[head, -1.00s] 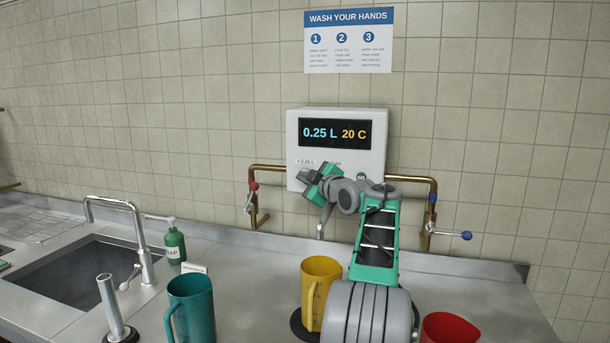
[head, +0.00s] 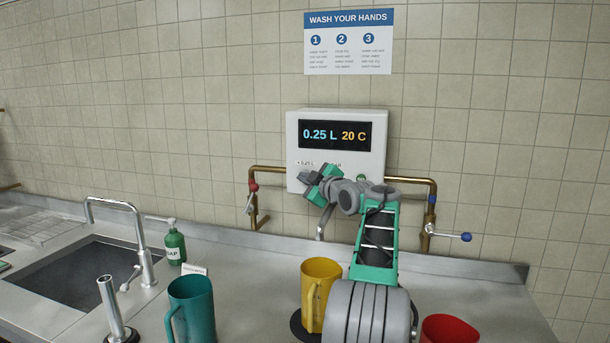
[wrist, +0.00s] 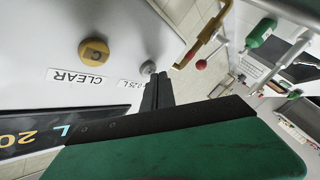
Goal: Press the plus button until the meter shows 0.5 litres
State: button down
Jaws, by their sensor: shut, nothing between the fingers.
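The white meter (head: 378,150) hangs on the tiled wall. Its dark display (head: 336,134) reads 0.25 L and 20 C. My gripper (head: 310,178) is in front of the meter's lower left part and hides its buttons there. In the wrist view my gripper (wrist: 158,80) is shut and empty. Its dark fingertips are right by a small grey button (wrist: 148,68) beside the 0.25 L label (wrist: 130,84). I cannot tell whether they touch it. The yellow-brown C button (wrist: 94,52), labelled CLEAR, is apart from the fingers.
Brass pipes (head: 268,168) with a red-handled valve (head: 251,197) and a blue-handled valve (head: 452,235) flank the meter. A yellow jug (head: 318,280), a teal jug (head: 192,305) and a red jug (head: 450,328) stand on the counter. A sink (head: 75,275) is at left.

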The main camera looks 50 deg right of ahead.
jog(key=shift+w+d+p, duration=0.2)
jog(key=shift+d+p, duration=0.15)
jog(key=shift+p, duration=0.15)
dwell(0.6)
jog(key=shift+f+b, duration=0.1)
jog(key=shift+b, duration=0.2)
jog(key=shift+s+a+b, duration=0.4)
jog(key=shift+a+b, duration=0.3)
jog(key=shift+b, duration=0.25)
jog(key=a+b, duration=0.1)
jog(key=b, duration=0.1)
jog(key=s+a+b, duration=0.1)
jog(key=a+b, duration=0.1)
jog(key=s+a+b, duration=0.1)
jog(key=b, duration=0.1)
jog(key=shift+s+a, duration=0.15)
jog(key=shift+a, duration=0.1)
